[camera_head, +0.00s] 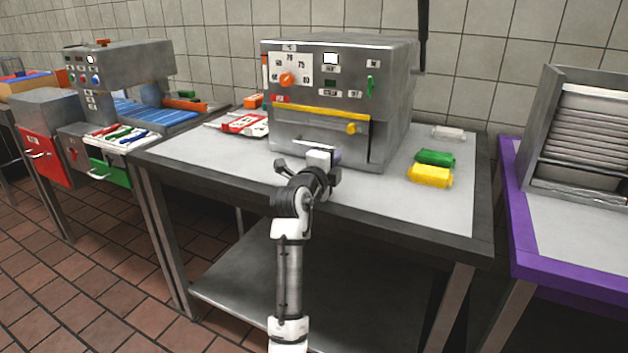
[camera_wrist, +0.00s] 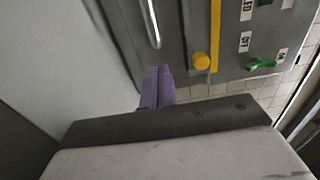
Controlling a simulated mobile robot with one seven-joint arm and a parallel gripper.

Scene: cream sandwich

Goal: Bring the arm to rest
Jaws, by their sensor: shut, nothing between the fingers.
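My gripper (camera_head: 335,157) is at the end of my raised arm, in front of the lower door of a grey metal machine (camera_head: 330,92). In the wrist view its two purple fingers (camera_wrist: 158,71) lie side by side with no gap. They hold nothing. The fingertips are close to the machine's front, near a silver bar handle (camera_wrist: 152,24). I cannot tell whether they touch the machine. My arm reaches up from the bottom of the head view, in front of the table (camera_head: 400,220).
A yellow knob (camera_head: 352,128) stands out from the machine front. Yellow (camera_head: 430,175), green (camera_head: 436,158) and white (camera_head: 448,133) small items lie right of it. A purple-edged table (camera_head: 520,240) stands at right; another machine (camera_head: 115,75) at left. The floor at lower left is clear.

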